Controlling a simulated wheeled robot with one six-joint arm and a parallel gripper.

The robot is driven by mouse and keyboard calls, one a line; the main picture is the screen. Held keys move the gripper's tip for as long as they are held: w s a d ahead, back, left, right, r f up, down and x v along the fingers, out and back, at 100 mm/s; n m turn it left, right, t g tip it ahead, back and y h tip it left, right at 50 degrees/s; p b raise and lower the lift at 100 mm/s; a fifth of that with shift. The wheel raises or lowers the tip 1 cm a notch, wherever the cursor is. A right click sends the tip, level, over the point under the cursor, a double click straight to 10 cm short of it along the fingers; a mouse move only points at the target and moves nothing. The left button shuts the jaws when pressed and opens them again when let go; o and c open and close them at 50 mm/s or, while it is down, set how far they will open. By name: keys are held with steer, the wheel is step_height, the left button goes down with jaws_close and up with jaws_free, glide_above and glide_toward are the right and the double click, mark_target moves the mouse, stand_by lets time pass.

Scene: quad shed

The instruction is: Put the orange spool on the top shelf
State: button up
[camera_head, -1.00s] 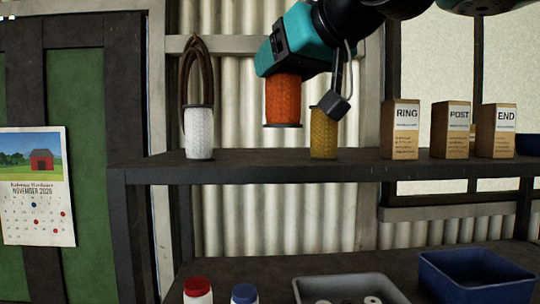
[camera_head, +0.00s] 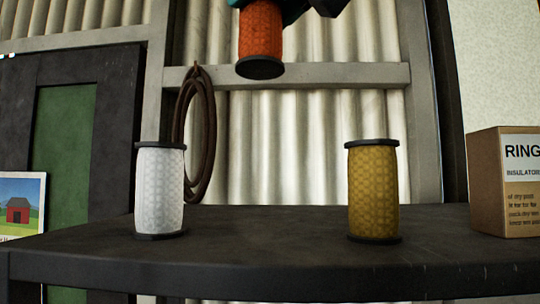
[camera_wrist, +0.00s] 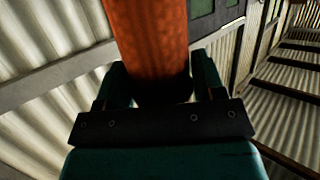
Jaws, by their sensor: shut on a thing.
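The orange spool (camera_head: 261,30) hangs in the air at the top of the head view, above the top shelf (camera_head: 290,262) and over the gap between the white spool (camera_head: 160,190) and the yellow spool (camera_head: 373,192). My gripper (camera_wrist: 162,92) is shut on the orange spool, which also shows in the wrist view (camera_wrist: 150,40). In the head view only a teal edge of the gripper shows, at the top of the frame. The white and yellow spools stand upright on the shelf, with bare shelf between them. The orange spool's upper end is hidden.
A RING box (camera_head: 505,185) stands on the shelf at the right. A coiled brown cord (camera_head: 197,135) hangs on the wall behind the white spool. A grey wall rail (camera_head: 330,76) runs behind the orange spool. A calendar (camera_head: 20,205) is at the far left.

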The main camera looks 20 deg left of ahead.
steer(key=shift+f+b, duration=4.75)
steer(key=shift+f, duration=4.75)
steer(key=shift+f, duration=0.15)
steer(key=o, duration=0.9)
steer(key=shift+c, duration=0.2)
